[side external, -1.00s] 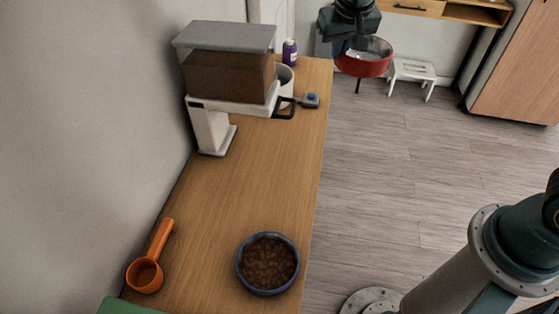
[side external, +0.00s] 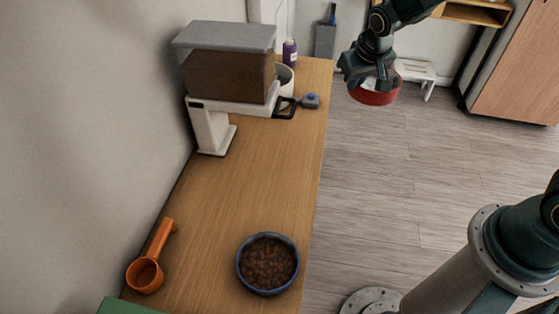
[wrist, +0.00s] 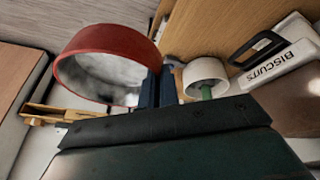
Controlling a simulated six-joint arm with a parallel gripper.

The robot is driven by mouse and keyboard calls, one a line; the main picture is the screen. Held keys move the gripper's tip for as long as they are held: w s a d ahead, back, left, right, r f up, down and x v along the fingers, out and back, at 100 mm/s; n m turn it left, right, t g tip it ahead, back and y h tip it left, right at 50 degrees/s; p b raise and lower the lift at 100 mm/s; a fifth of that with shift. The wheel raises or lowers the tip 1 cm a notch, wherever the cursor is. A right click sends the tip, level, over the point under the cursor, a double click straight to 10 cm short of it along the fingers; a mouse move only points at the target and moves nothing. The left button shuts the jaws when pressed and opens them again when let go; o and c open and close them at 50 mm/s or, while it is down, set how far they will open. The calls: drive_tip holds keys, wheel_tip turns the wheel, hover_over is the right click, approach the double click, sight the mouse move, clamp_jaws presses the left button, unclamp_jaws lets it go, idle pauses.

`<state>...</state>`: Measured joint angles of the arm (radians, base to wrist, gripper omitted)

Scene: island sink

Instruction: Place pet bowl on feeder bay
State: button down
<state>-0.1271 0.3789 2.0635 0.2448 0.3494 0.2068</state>
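The red pet bowl (side external: 375,98) with a grey, shiny inside hangs in the air to the right of the table's far end. My gripper (side external: 372,84) is shut on its rim. In the wrist view the bowl (wrist: 108,62) shows left of the dark fingers (wrist: 157,88), tilted in the picture. The feeder (side external: 228,75) stands at the wall side of the table, with a brown-filled hopper, grey lid and white base. The open space at its foot (side external: 218,143) is likely the feeder bay; it looks empty. The gripper is well to the right of the feeder.
A blue bowl of brown kibble (side external: 267,264) and an orange scoop (side external: 146,272) are at the near end. A white cup (side external: 285,78), purple bottle (side external: 290,52) and small grey item with a blue top (side external: 311,100) stand near the feeder. The table's middle (side external: 255,185) is clear.

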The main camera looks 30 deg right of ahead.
drive_tip(key=s+f+n+y, duration=0.1)
drive_tip(key=s+f+n, duration=0.1)
drive_tip(key=s+f, duration=0.3)
wheel_tip(320, 180, down, 4)
drive_tip(key=shift+a+r, duration=0.15)
drive_tip(key=shift+a, duration=0.1)
drive_tip(key=n+y, duration=0.3)
drive_tip(key=n, duration=0.5)
hover_over(234, 196)
drive_tip(key=s, duration=0.2)
drive_tip(key=shift+d+f, duration=0.2)
drive_tip(key=shift+f, duration=1.5)
drive_tip(key=shift+d+f, duration=0.2)
drive_tip(key=shift+f, duration=1.5)
drive_tip(key=shift+f, duration=0.1)
drive_tip(key=shift+f, duration=1.8)
drive_tip(key=shift+f, duration=0.1)
